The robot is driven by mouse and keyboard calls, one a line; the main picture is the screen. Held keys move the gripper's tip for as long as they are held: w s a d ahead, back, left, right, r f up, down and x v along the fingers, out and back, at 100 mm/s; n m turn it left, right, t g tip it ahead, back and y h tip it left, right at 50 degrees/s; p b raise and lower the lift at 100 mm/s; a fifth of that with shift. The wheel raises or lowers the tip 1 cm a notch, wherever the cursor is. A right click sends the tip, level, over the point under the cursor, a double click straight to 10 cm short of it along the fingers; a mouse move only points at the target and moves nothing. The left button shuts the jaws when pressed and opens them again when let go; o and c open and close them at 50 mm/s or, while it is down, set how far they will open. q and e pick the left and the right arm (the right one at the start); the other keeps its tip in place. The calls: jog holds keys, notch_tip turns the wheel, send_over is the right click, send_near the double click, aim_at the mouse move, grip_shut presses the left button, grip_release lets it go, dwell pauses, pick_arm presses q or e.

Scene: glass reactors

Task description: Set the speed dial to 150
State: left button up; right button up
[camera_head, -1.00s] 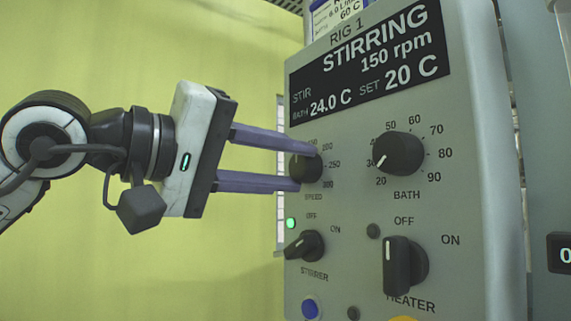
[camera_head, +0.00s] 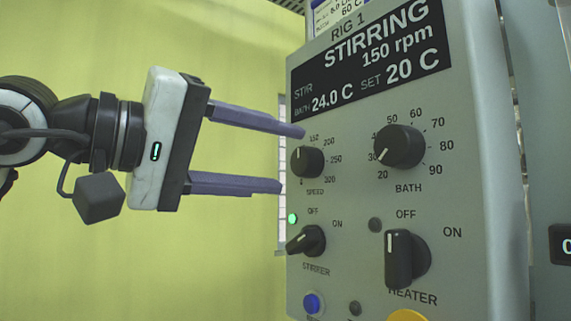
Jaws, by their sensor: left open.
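The black speed dial (camera_head: 307,162) sits at the left of the grey RIG 1 panel (camera_head: 470,190), with SPEED printed below it and numbers around it. Its white mark points up and slightly left; the exact value is too small to read. The display (camera_head: 372,62) above reads STIRRING, 150 rpm. My left gripper (camera_head: 294,160) is open and empty. Its two purple-grey fingers are apart, left of the dial, with the tips clear of it. My right gripper is not in view.
The bath dial (camera_head: 399,147) is right of the speed dial. Below are the stirrer switch (camera_head: 306,241), heater switch (camera_head: 406,259), a lit green lamp (camera_head: 292,218) and a blue button (camera_head: 313,304). Free room lies left of the panel before a yellow-green wall (camera_head: 120,260).

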pick_arm(q)
jog(key=b+v, duration=0.1)
jog(key=v, duration=0.6)
jog(key=shift+s+a, duration=0.2)
